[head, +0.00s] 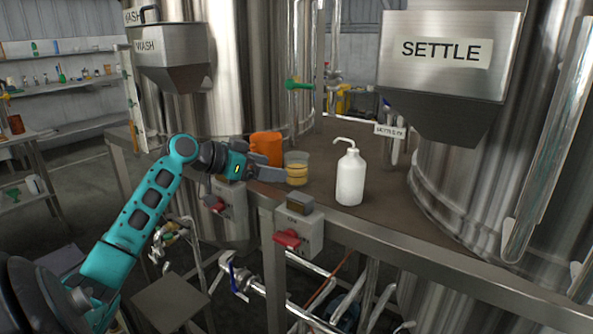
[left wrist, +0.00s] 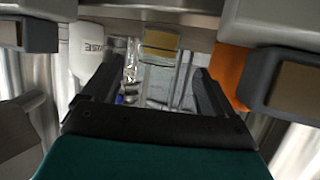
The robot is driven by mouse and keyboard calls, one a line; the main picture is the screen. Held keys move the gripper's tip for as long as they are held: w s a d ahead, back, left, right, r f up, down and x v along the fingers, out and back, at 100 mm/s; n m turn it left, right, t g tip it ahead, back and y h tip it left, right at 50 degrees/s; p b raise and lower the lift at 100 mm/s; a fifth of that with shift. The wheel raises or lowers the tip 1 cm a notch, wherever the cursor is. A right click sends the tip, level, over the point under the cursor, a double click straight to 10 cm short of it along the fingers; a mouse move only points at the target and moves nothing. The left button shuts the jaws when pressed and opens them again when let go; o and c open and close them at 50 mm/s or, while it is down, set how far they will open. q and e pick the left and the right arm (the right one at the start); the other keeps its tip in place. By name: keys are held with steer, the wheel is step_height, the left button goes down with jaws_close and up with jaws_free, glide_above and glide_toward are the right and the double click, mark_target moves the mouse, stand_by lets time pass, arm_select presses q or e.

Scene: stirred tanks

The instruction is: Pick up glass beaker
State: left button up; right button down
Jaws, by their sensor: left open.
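The glass beaker (head: 297,169), clear with an amber band of contents, stands upright on the brown bench top, between an orange container and a white wash bottle. My left gripper (head: 271,174) comes in from the left at low height, its fingers pointing at the beaker and close to its left side. In the left wrist view the two fingers (left wrist: 156,80) are spread apart, and the beaker (left wrist: 160,43) shows in the gap ahead of them. I cannot tell whether a finger touches the glass. My right gripper is out of view.
The orange container (head: 267,148) stands just behind the gripper and the white wash bottle (head: 350,178) to the beaker's right. Control boxes with red switches (head: 288,239) hang at the bench's front edge. The SETTLE hopper (head: 447,65) overhangs at right.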

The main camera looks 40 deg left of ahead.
mark_target(287, 168)
arm_select(q)
steer(key=x, duration=0.3)
steer(key=shift+w, duration=0.15)
steer(key=shift+r+p+x, duration=0.2)
steer(key=shift+p+x, duration=0.3)
steer(key=shift+x, duration=2.25)
steer(key=shift+w, duration=0.1)
steer(key=c, duration=1.2)
